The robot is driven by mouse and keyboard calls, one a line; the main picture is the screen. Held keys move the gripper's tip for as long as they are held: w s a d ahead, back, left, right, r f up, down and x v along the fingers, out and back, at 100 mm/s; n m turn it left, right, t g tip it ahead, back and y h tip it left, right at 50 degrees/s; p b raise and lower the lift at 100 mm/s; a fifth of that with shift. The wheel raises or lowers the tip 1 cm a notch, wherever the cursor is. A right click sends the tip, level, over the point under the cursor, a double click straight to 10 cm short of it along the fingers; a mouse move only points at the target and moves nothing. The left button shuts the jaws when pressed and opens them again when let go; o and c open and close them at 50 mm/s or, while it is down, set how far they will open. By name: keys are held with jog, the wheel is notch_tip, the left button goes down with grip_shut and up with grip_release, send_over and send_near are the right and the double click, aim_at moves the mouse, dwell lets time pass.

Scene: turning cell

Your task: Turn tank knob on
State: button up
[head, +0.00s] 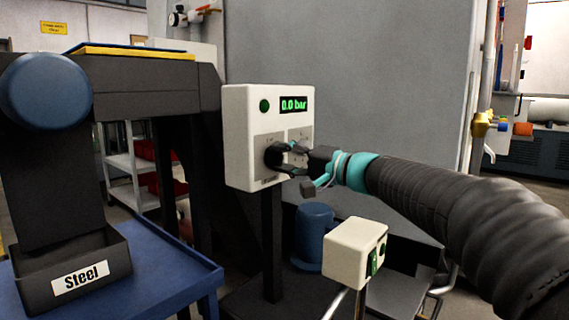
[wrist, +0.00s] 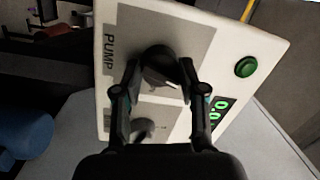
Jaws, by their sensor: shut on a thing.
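A white control box (head: 240,140) on a dark post carries two grey plates with dark knobs. My gripper (head: 287,152) reaches it from the right and is shut on the black knob (head: 273,156) on the left plate. In the wrist view my gripper (wrist: 160,75) has a finger on each side of this knob (wrist: 158,60), and the word PUMP (wrist: 110,50) stands beside its plate. A second dark knob (wrist: 143,128) sits on the other plate, outside the fingers; its label cannot be read. The green display (head: 294,104) reads 0.0 bar.
A green button (head: 264,105) is left of the display. A smaller cream box (head: 352,247) stands low in front, below my arm. A grey wall panel (head: 370,90) stands behind.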

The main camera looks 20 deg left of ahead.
jog(key=m+t, duration=0.1)
jog(key=m, duration=1.1)
jog(key=shift+s+f+m+t, duration=0.1)
jog(key=shift+m+t, duration=0.2)
jog(key=shift+t, duration=0.1)
jog(key=shift+f+m, duration=0.1)
jog(key=shift+m, duration=1.3)
jog(key=shift+m+t+p, duration=0.3)
jog(key=shift+t, duration=0.1)
jog(key=o, duration=1.1)
jog(key=shift+a, duration=0.1)
jog(key=shift+o, duration=0.2)
